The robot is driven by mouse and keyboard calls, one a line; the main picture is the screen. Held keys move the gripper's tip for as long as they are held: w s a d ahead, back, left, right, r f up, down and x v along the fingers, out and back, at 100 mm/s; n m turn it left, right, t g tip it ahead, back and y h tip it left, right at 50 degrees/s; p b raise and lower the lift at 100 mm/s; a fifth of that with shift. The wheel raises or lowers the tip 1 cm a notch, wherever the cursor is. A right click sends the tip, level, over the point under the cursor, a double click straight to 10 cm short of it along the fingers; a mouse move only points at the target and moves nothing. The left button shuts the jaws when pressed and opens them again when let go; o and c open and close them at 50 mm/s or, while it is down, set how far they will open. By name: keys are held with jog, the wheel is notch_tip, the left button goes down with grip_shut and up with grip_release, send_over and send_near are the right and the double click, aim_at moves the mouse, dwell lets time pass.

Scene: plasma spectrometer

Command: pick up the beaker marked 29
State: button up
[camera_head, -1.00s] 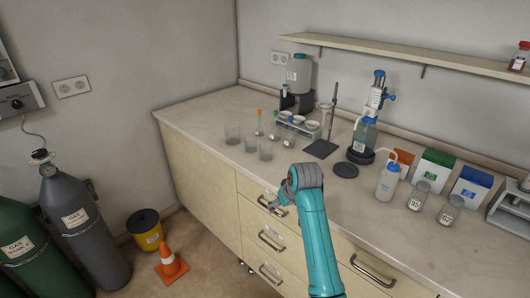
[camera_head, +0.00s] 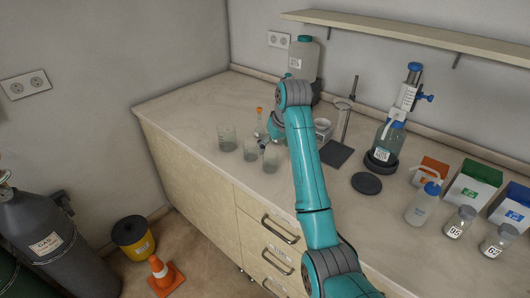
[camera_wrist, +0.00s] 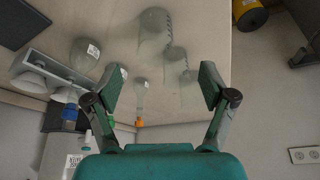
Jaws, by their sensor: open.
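Several clear glass beakers stand on the counter. In the head view, three are grouped at its left: one at the left (camera_head: 227,138), a middle one (camera_head: 250,150) and a front one (camera_head: 270,160). I cannot read a 29 on any of them. In the wrist view, clear beakers (camera_wrist: 153,28) show beyond my fingers, and a labelled glass vessel (camera_wrist: 84,56) sits to the left. My gripper (camera_wrist: 155,82) is open and empty above the counter, its fingers wide apart. In the head view my arm hides part of the glassware and most of the gripper.
An orange-capped flask (camera_head: 259,121) stands close behind the beakers; it also shows between my fingers in the wrist view (camera_wrist: 140,92). A rack with white dishes (camera_wrist: 45,72) is at the wrist view's left. A dispenser bottle (camera_head: 388,142) and wash bottle (camera_head: 422,207) stand right. The counter's left end is clear.

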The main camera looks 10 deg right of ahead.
aim_at(269, 159)
jog(key=shift+w+f, duration=0.15)
jog(key=shift+w, duration=0.6)
jog(key=x, duration=1)
jog(key=shift+d+f, duration=0.1)
jog(key=shift+d, duration=0.1)
jog(key=shift+s, duration=0.1)
jog(key=c, duration=1.3)
